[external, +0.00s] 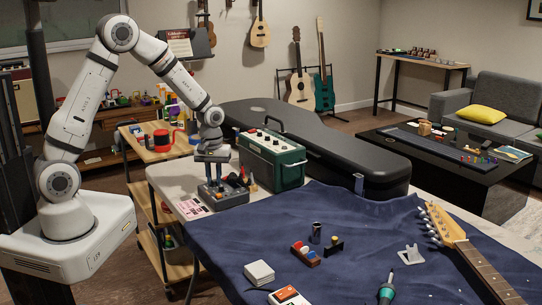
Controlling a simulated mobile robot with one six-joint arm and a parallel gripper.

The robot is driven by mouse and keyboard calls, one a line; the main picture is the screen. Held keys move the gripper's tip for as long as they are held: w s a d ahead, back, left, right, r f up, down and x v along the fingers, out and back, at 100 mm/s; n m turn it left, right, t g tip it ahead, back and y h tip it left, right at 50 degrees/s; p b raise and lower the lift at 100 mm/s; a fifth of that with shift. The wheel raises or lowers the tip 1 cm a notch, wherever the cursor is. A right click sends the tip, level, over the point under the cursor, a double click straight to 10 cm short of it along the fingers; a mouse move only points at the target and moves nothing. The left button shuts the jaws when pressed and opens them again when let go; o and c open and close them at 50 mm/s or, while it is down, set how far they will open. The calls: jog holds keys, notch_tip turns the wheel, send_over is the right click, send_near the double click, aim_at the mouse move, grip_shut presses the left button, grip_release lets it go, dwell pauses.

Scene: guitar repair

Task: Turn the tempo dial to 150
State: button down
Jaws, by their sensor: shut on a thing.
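My gripper (212,181) points straight down over a dark grey box (226,199) at the left end of the table. Its fingers are shut at the top of this box, on what seems to be the tempo dial. The fingers hide most of the dial. Its marks and its setting are too small to read from here.
A green amplifier-like box (272,160) with knobs stands close to the right of the grey box. A pink-and-white paper (192,208) lies to its left. A black guitar case (325,147) is behind. A blue cloth (345,225) bears a guitar neck (470,250) and small parts.

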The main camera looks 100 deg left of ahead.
aim_at(214, 180)
jog(key=m, duration=0.6)
jog(key=shift+m+b, duration=0.3)
jog(key=shift+b, duration=0.05)
jog(key=m, duration=0.6)
jog(key=shift+m, duration=0.3)
jog(key=c, duration=1.3)
grip_release()
jog(key=shift+b, duration=0.3)
notch_tip(214, 180, up, 8)
jog(key=shift+f, duration=0.1)
